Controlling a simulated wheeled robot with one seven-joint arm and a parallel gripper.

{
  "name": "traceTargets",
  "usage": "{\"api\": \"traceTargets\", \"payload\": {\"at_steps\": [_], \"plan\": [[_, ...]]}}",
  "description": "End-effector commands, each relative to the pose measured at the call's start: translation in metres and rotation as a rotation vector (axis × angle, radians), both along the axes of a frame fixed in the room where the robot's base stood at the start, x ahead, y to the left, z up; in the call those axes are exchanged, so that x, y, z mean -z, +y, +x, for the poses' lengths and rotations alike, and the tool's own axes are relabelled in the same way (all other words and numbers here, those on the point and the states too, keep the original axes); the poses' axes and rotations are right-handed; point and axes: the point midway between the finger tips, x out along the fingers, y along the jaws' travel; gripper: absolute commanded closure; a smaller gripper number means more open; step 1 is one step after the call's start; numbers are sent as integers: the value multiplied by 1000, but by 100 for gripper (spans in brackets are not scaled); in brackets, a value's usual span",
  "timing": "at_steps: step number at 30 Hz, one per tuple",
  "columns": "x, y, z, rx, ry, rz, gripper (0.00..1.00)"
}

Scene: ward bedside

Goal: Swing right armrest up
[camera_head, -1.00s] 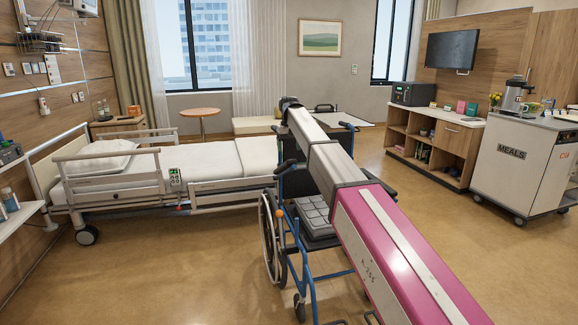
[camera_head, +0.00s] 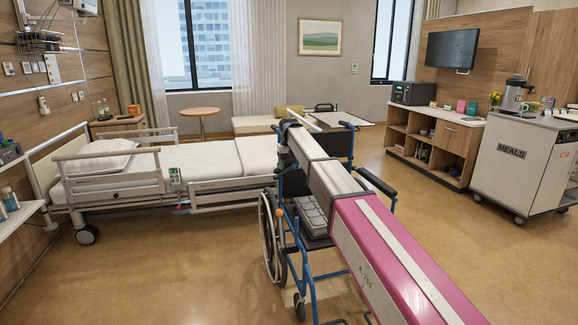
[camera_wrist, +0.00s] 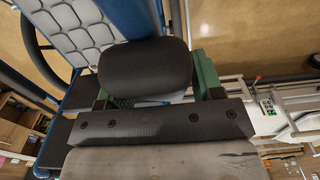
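A blue-framed wheelchair (camera_head: 312,262) with a grey padded seat stands in the middle, its small front wheels towards me. Its armrest at picture right (camera_head: 376,181) lies down. The armrest at picture left is partly hidden behind my arm; its tilt is hard to tell. My gripper (camera_head: 284,142) is at that left side, its tips not clear in the head view. In the wrist view a black rounded pad (camera_wrist: 145,68), apparently that armrest, lies right before my gripper (camera_wrist: 155,98). Green gripper parts show beside and below the pad. Whether they touch or grip it is hidden.
A bed (camera_head: 215,165) with raised side rails stands close behind and left of the wheelchair. A meal cart (camera_head: 525,165) and a low cabinet (camera_head: 432,143) stand at right. An overbed table (camera_head: 338,118) is behind. The floor in front and at left is clear.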

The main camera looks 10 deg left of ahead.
Motion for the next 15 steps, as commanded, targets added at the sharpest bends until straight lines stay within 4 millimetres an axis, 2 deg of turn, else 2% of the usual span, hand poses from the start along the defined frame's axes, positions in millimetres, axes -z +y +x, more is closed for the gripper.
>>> {"api": "traceTargets", "payload": {"at_steps": [1, 4, 5, 8, 15], "plan": [[0, 0, 0, 0, 0, 0, 56], [0, 0, 0, 0, 0, 0, 88], [0, 0, 0, 0, 0, 0, 92], [-3, 1, 3, 0, 7, -3, 92], [-29, 11, 24, 0, 93, -45, 92]]}}
